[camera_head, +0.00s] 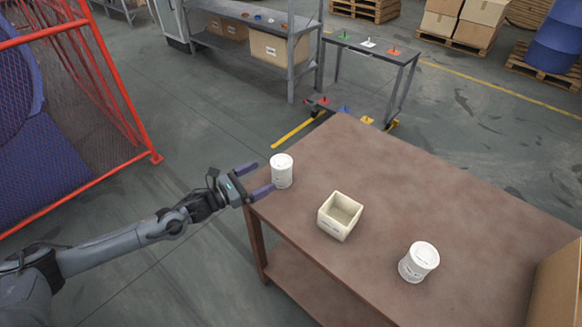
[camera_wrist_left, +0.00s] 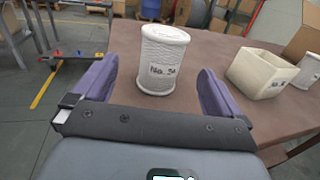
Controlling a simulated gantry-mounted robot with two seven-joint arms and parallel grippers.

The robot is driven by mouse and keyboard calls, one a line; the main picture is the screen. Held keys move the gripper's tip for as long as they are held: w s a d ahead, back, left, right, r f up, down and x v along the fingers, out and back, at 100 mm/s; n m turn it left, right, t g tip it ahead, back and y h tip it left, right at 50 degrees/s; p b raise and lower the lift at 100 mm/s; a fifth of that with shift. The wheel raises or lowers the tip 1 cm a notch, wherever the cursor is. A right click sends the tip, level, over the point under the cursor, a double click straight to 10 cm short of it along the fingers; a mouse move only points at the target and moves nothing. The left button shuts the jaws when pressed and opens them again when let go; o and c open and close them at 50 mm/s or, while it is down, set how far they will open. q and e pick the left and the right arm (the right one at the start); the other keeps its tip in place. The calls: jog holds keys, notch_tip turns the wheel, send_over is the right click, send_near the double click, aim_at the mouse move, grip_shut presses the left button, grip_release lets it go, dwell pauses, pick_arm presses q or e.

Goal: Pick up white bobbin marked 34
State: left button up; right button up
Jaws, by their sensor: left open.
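A white bobbin (camera_head: 281,171) stands upright at the table's left corner. In the left wrist view this bobbin (camera_wrist_left: 163,60) bears a label starting "No. 3"; the last digit is not clear. My left gripper (camera_head: 257,179) is open at the table's left edge, its purple fingers pointing at this bobbin. In the left wrist view the bobbin stands ahead and between the lines of the two fingers, not gripped. A second white bobbin (camera_head: 418,262) stands upright further right on the table; its marking is not readable. My right gripper is out of view.
The brown table (camera_head: 385,180) carries a cream open box (camera_head: 340,215) between the bobbins. A cardboard box (camera_head: 556,285) stands at the right edge. A red mesh guard (camera_head: 90,85) is at left. Much of the tabletop behind the box is clear.

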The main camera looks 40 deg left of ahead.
aim_at(272, 173)
pick_arm(q)
jog(key=shift+b+x, duration=0.4)
jog(key=shift+x, duration=0.85)
jog(key=shift+w+d+f, duration=0.15)
jog(key=shift+w+d, duration=0.15)
jog(key=shift+w, duration=0.35)
jog(key=shift+w+d, duration=0.15)
jog(key=shift+w, duration=0.2)
jog(key=shift+w+d+b, duration=0.15)
jog(key=shift+w+b, duration=0.25)
jog(key=shift+b, duration=0.05)
jog(key=shift+b+x, duration=0.55)
jog(key=shift+x, duration=1.55)
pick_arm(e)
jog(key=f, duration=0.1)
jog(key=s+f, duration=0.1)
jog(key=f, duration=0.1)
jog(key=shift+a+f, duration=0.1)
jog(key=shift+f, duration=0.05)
pick_arm(q)
jog(key=c, duration=1.1)
